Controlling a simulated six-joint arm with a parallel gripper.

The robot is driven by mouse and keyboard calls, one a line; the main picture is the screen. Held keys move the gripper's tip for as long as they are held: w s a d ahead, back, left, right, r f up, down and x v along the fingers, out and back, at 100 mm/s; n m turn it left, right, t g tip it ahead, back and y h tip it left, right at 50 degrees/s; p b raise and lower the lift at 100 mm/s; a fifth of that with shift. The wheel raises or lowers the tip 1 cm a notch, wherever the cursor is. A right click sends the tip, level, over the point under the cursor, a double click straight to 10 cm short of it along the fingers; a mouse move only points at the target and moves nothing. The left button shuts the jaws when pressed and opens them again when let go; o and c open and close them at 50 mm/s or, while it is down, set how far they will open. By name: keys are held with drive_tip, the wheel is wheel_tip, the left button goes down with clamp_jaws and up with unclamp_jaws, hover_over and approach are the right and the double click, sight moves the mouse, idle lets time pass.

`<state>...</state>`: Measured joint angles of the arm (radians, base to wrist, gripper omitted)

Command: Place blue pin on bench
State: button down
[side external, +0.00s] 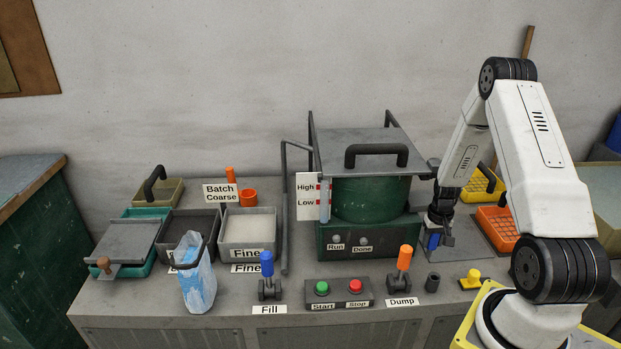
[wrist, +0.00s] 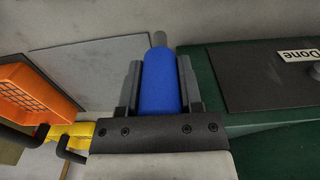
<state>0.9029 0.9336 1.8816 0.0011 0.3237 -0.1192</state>
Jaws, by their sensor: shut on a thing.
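The blue pin (wrist: 161,82) is a blue cylinder with a thin grey tip. It sits between the two grey fingers of my gripper (wrist: 160,88) in the wrist view. My gripper is shut on it. In the side view, my gripper (side external: 436,240) points down just right of the green machine, with the blue pin (side external: 433,241) low between its fingers. The pin is close to the grey bench top (side external: 455,262); I cannot tell whether it touches.
The green machine (side external: 370,200) with Run and Done lights stands left of my gripper. Orange (side external: 497,228) and yellow (side external: 483,184) baskets are on its right.

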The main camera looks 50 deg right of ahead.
sight(427, 257)
drive_tip(key=shift+d+f, duration=0.1)
drive_tip(key=shift+f, duration=0.05)
drive_tip(key=shift+w+d+f, duration=0.1)
drive_tip(key=shift+w+f, duration=0.05)
drive_tip(key=shift+f, duration=1.6)
drive_tip(key=shift+f, duration=0.15)
drive_tip(key=shift+c, duration=1.3)
unclamp_jaws()
drive_tip(key=shift+r, duration=6.2)
